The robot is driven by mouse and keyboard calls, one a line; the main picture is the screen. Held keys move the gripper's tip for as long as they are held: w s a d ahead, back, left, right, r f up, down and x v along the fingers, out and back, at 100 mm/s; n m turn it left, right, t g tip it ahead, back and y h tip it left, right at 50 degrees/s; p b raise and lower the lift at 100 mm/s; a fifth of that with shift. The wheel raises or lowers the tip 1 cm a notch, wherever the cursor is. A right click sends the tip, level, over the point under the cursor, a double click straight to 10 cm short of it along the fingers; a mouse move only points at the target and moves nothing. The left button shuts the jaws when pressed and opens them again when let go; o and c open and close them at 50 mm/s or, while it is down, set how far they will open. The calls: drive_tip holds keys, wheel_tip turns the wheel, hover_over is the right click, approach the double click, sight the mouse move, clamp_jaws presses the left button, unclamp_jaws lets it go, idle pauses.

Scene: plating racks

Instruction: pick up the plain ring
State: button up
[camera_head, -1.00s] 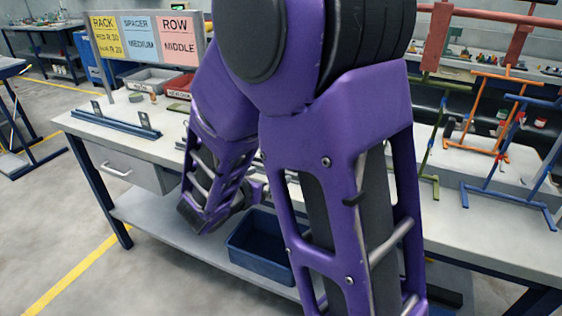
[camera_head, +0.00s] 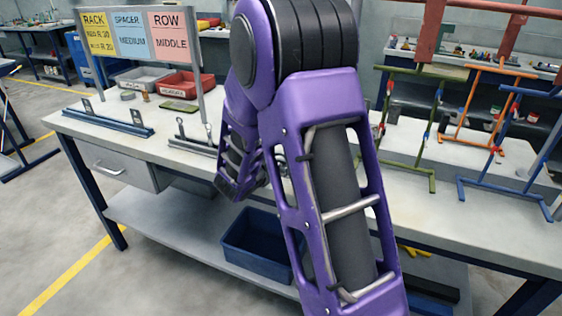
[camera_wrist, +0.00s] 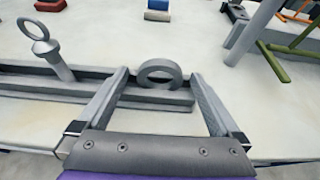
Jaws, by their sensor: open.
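In the wrist view a plain grey ring (camera_wrist: 160,64) stands upright at the rail, its lower part hidden by the rail's front edge. My gripper (camera_wrist: 160,76) is open, one finger on each side of the ring, with a gap on both sides. A second ring, on a stem (camera_wrist: 39,27), leans at the left of the same grey rail (camera_wrist: 40,85), outside the fingers. In the head view the grey rail (camera_head: 192,146) shows left of my arm, and my gripper is hidden behind the arm.
A label board (camera_head: 138,35) stands at the back left, with a red bin (camera_head: 187,84) and a grey bin (camera_head: 143,80) near it. A blue rail (camera_head: 108,122) lies left. Green (camera_head: 400,170), orange (camera_head: 478,139) and blue (camera_head: 505,190) racks stand right. A blue crate (camera_head: 262,245) sits below.

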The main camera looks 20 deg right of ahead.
clamp_jaws()
wheel_tip(320, 180, up, 10)
drive_tip(key=p, duration=0.2)
idle(0.7)
